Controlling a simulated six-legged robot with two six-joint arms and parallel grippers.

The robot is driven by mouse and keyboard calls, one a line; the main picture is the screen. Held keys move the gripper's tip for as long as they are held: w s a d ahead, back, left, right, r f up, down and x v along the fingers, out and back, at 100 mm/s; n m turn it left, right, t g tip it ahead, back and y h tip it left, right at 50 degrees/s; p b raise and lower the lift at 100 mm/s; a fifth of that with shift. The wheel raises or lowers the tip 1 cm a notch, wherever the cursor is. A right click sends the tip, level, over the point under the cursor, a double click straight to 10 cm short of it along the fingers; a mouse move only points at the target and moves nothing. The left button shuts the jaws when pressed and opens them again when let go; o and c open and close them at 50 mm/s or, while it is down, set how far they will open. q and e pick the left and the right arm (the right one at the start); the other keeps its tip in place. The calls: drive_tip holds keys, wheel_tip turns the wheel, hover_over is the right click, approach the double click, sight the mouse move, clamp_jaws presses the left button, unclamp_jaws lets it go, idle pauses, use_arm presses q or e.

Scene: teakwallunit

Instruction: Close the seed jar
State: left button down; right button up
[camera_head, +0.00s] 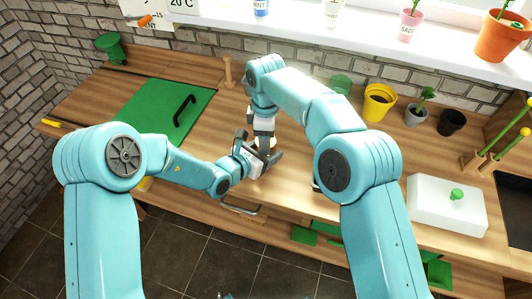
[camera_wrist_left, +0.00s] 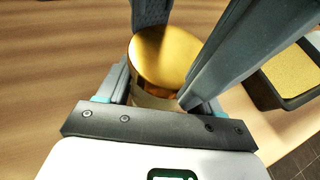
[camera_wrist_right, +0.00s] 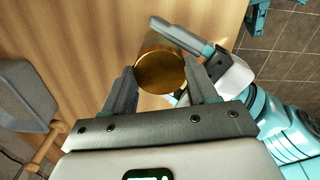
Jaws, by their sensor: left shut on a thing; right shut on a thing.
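The seed jar (camera_wrist_left: 155,98) stands on the wooden counter, with a round golden lid (camera_wrist_left: 163,52) at its top in the left wrist view. My left gripper (camera_head: 260,152) is shut on the jar from the side. My right gripper (camera_head: 265,138) comes from above and is shut on the lid, which also shows between its fingers in the right wrist view (camera_wrist_right: 160,74). The lid lies over the jar's mouth. I cannot tell whether it is fully seated. In the head view the grippers hide most of the jar.
A green panel (camera_head: 150,112) with a black handle lies left on the counter (camera_head: 215,120). A yellow pot (camera_head: 378,103) and several other pots stand at the back. A white box (camera_head: 430,210) with a green knob stands right. A dark tray (camera_wrist_left: 262,92) is near the jar.

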drive_tip(key=o, duration=1.1)
drive_tip(key=shift+o, duration=0.7)
drive_tip(key=shift+s, duration=0.1)
drive_tip(key=shift+a, duration=0.15)
wheel_tip(320, 180, up, 8)
drive_tip(key=shift+f, duration=0.25)
use_arm(q)
drive_tip(key=shift+c, duration=0.5)
unclamp_jaws()
use_arm(e)
drive_tip(key=shift+d, duration=0.2)
